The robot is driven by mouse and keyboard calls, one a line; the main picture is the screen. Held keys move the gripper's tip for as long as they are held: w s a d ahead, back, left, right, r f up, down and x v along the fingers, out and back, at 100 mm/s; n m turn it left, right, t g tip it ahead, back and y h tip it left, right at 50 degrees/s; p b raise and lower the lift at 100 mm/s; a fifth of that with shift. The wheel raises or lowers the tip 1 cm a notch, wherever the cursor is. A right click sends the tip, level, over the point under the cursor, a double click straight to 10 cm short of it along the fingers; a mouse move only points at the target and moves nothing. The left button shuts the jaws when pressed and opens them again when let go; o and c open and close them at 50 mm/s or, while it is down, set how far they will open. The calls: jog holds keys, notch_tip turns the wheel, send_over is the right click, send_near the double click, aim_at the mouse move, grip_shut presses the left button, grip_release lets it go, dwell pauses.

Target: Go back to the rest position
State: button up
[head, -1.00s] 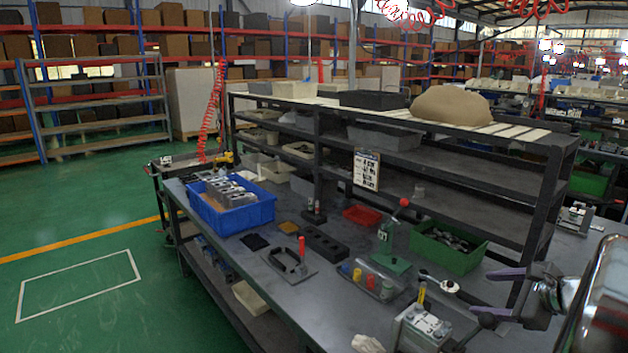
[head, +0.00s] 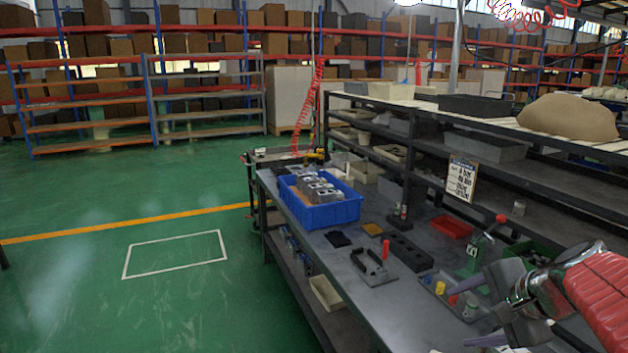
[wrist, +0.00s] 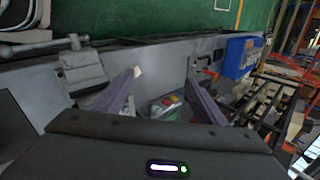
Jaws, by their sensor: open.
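My gripper (head: 458,316) is at the lower right of the head view, above the near part of the workbench. Its two purple fingers are apart. In the wrist view my gripper (wrist: 163,80) is also open, with nothing held between the fingers. A grey metal vise or block (wrist: 85,72) shows left of the fingers in the wrist view. A blue bin (head: 335,211) holding several metal valve blocks (head: 318,186) stands on the workbench (head: 345,268), and the bin also shows at the upper right of the wrist view (wrist: 238,58).
A shelf rack (head: 560,195) stands along the bench's back. A red tray (head: 452,227), a black holder with a red handle (head: 374,266) and a green press (head: 480,250) are on the bench. Green floor (head: 90,300) is open to the left.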

jog(key=s+a+f+n+g+h, duration=0.2)
jog(key=s+a+f+n, duration=0.1)
jog(key=s+a+n, duration=1)
jog(key=a+n, duration=0.3)
jog(key=shift+s+a, duration=0.3)
jog(key=shift+s, duration=0.05)
jog(key=shift+f, duration=0.1)
jog(key=shift+c, duration=0.2)
